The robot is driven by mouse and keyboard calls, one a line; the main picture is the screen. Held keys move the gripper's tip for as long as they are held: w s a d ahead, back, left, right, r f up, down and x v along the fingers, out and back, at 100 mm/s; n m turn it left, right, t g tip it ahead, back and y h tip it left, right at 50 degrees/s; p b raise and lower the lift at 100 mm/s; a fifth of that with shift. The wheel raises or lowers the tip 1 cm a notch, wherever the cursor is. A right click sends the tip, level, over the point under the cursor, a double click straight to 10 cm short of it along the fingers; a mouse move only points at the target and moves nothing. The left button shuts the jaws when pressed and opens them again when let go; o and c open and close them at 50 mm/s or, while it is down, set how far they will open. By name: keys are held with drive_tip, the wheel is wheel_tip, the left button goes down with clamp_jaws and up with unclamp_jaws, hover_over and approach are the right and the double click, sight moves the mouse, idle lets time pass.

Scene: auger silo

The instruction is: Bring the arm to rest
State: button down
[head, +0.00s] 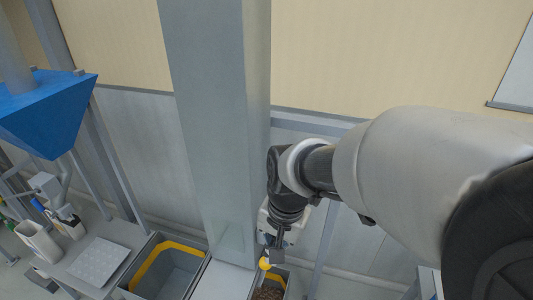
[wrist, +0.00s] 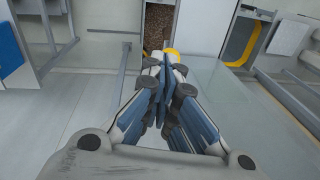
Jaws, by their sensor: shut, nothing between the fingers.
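My gripper (head: 279,238) hangs down at the end of my arm, in front of the grey column in the head view. In the wrist view my gripper (wrist: 163,68) has its fingers together, with nothing between them. A bin of brown granules (head: 268,293) lies below it in the head view. The same bin (wrist: 158,28) shows beyond the fingertips in the wrist view. A small yellow part (head: 264,263) appears close to the fingertips; I cannot tell whether they touch it.
A wide grey column (head: 215,120) stands close behind my gripper. A yellow-rimmed bin (head: 170,270) stands left of it. Farther left are a white bench (head: 75,268) with containers and a blue hopper (head: 45,112). Open floor (wrist: 60,115) shows in the wrist view.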

idle(0.4)
drive_tip(key=s+d+f+n+t+b, duration=0.1)
drive_tip(key=s+d+f+n+b, duration=0.1)
drive_tip(key=s+d+b, duration=0.3)
drive_tip(key=s+d+f+n+t+h+b, duration=0.1)
drive_tip(key=s+d+f+n+t+b, duration=0.1)
drive_tip(key=s+b, duration=0.7)
drive_tip(key=d+f+n+b, duration=0.1)
drive_tip(key=d+f, duration=0.1)
drive_tip(key=d, duration=0.1)
drive_tip(key=shift+d+f+t, duration=0.25)
drive_tip(key=shift+d+t, duration=0.05)
